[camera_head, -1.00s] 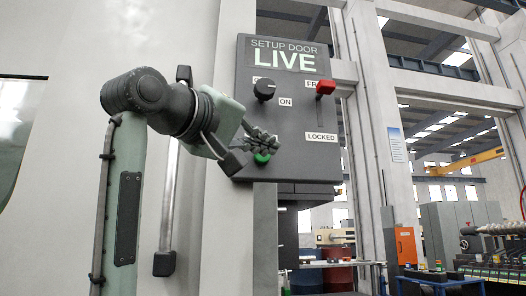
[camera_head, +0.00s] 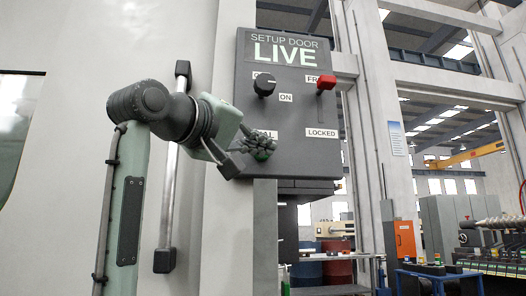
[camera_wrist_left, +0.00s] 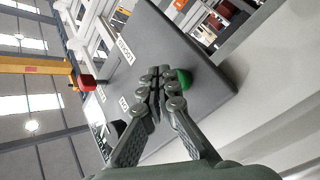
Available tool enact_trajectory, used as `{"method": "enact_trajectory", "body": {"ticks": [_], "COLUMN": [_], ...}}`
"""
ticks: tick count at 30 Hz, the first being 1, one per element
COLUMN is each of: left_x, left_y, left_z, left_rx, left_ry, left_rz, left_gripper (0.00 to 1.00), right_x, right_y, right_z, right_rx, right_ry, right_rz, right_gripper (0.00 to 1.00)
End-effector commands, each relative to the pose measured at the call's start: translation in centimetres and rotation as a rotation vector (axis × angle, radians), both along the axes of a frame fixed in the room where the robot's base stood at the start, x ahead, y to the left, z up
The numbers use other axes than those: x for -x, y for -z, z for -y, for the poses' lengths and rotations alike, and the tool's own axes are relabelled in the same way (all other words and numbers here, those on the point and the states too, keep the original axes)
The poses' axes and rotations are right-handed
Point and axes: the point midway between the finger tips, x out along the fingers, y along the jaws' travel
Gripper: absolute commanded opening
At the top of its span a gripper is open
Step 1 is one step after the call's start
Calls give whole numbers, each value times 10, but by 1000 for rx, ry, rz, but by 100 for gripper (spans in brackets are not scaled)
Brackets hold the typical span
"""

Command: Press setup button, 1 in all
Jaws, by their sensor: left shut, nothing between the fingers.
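The dark grey control panel (camera_head: 300,110) reads "SETUP DOOR LIVE" in the head view. A green button (camera_head: 262,156) sits low on its face, mostly hidden behind the fingers of my left gripper (camera_head: 262,143). In the left wrist view the green button (camera_wrist_left: 184,80) shows just right of the closed fingertips of my left gripper (camera_wrist_left: 156,76). The fingertips are at or very near the button; I cannot tell whether they touch it. My left gripper is shut and empty. My right gripper is not in view.
Above the button are a black knob (camera_head: 264,85) and a red-tipped lever (camera_head: 326,84), which stands at the upper end of its slot. A long vertical handle (camera_head: 175,175) is left of the panel, behind my left arm. Machines stand far right.

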Motion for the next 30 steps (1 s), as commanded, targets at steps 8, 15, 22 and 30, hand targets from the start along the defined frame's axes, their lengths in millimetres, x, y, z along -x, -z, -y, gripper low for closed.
{"method": "enact_trajectory", "body": {"ticks": [8, 15, 22, 30], "left_x": [0, 0, 0, -8], "left_y": [0, 0, 0, -1], "left_z": [0, 0, 0, -1], "left_rx": [0, 0, 0, 0], "left_ry": [0, 0, 0, -1], "left_rz": [0, 0, 0, -1], "left_gripper": [0, 0, 0, 0], "right_x": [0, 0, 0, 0], "right_y": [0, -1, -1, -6], "right_z": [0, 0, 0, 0], "right_rx": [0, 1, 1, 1], "right_ry": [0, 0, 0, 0], "right_rz": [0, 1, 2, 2], "right_gripper": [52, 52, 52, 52]}}
